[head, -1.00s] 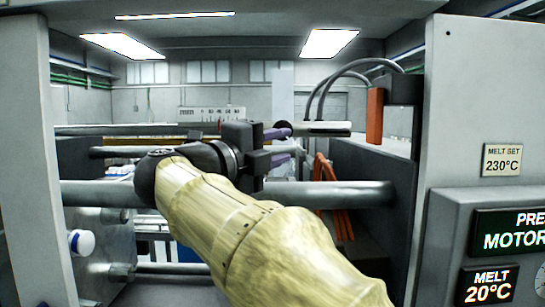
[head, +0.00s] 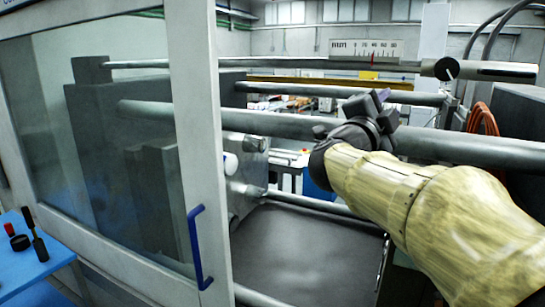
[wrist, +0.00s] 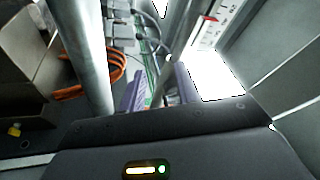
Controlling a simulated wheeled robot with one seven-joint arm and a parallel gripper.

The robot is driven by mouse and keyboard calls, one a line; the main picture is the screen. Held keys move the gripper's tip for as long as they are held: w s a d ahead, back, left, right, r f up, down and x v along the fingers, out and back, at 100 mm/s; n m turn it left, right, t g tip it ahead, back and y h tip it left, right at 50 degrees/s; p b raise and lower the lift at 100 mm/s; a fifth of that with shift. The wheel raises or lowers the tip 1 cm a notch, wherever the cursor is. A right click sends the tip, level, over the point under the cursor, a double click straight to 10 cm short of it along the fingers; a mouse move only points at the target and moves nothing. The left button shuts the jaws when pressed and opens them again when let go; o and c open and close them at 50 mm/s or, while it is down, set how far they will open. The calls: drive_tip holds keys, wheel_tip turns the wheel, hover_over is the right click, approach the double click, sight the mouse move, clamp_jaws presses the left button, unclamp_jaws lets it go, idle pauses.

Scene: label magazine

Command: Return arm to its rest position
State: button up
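My arm, in a pale yellow patterned cover, reaches in from the lower right of the head view to my dark gripper (head: 374,99). The gripper has purple fingers and appears just above or in front of a thick grey bar (head: 450,146); I cannot tell whether they touch. In the wrist view the two purple fingers of my gripper (wrist: 159,90) stand apart with nothing between them.
Grey bars cross the machine's opening, with a millimetre scale (head: 366,49) behind. A glazed door with a blue handle (head: 200,247) fills the left. A blue table (head: 28,270) holds small tools. Orange hoses (head: 484,121) hang at right. A dark tray (head: 300,250) lies below.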

drive_tip(key=a+f+n+g+y, duration=0.1)
drive_tip(key=a+f+n+y, duration=0.2)
drive_tip(key=f+n+y, duration=0.5)
drive_tip(key=w+a+f+n+g+y, duration=0.1)
drive_tip(key=a+f+n, duration=0.2)
drive_tip(key=f, duration=0.8)
drive_tip(key=a+f+n+g+y, duration=0.1)
drive_tip(key=a+f+n+y, duration=0.2)
drive_tip(key=f+n+y, duration=0.5)
drive_tip(key=s+d+f+n+g+h, duration=0.1)
drive_tip(key=s+f+n+g+h, duration=0.1)
drive_tip(key=s+f+g, duration=0.8)
drive_tip(key=s+f, duration=0.9)
drive_tip(key=f, duration=0.1)
drive_tip(key=shift+s+d+f+n+h, duration=0.3)
drive_tip(key=shift+s+d+f+n, duration=0.05)
drive_tip(key=shift+d+f+n, duration=0.05)
drive_tip(key=shift+o, duration=0.4)
drive_tip(key=shift+w, duration=0.1)
